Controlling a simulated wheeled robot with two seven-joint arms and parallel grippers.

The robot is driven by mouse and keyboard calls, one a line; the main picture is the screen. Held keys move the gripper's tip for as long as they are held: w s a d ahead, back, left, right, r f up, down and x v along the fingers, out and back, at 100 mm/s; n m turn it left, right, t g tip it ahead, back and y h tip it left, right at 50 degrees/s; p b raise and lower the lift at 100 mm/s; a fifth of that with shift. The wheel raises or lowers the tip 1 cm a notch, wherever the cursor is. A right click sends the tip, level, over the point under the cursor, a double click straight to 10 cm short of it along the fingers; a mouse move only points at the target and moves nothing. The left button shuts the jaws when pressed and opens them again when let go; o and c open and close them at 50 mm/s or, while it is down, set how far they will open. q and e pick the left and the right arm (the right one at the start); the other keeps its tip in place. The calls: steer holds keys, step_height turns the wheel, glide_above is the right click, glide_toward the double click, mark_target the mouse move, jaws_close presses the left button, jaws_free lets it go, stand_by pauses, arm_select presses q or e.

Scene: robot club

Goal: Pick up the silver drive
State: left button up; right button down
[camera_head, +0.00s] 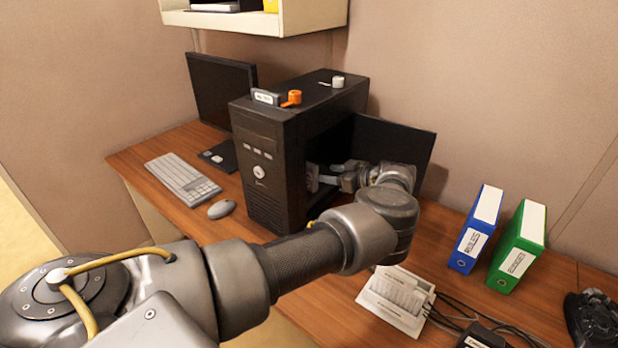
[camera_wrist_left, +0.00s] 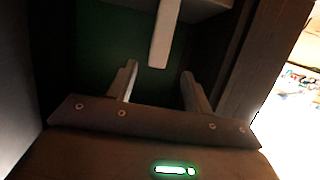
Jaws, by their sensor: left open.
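The black computer tower (camera_head: 270,165) stands on the desk with its right side open. My left gripper (camera_head: 330,178) reaches into that opening from the right; its fingertips are partly in the dark. In the left wrist view my left gripper (camera_wrist_left: 158,85) is open, with its two fingers apart. I cannot tell for sure which of these is the silver drive. My right gripper is not in view.
The tower's top holds an orange piece (camera_head: 291,98), a labelled grey block (camera_head: 265,97) and a pale knob (camera_head: 338,81). A keyboard (camera_head: 182,178) and mouse (camera_head: 221,209) lie left.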

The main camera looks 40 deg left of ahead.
mark_target(308, 169)
arm_select(q)
steer(key=p+x, duration=0.1)
steer(key=x, duration=0.4)
steer(key=shift+w+d, duration=0.1)
steer(key=shift+w, duration=0.05)
steer(key=p+x, duration=0.1)
steer(key=x, duration=0.4)
steer(key=shift+p, duration=0.3)
steer(key=shift+f, duration=0.1)
steer(key=c, duration=1.1)
jaws_close()
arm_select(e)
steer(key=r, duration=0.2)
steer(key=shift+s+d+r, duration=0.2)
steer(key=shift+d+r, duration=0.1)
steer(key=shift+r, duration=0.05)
arm_select(q)
steer(key=shift+r, duration=0.2)
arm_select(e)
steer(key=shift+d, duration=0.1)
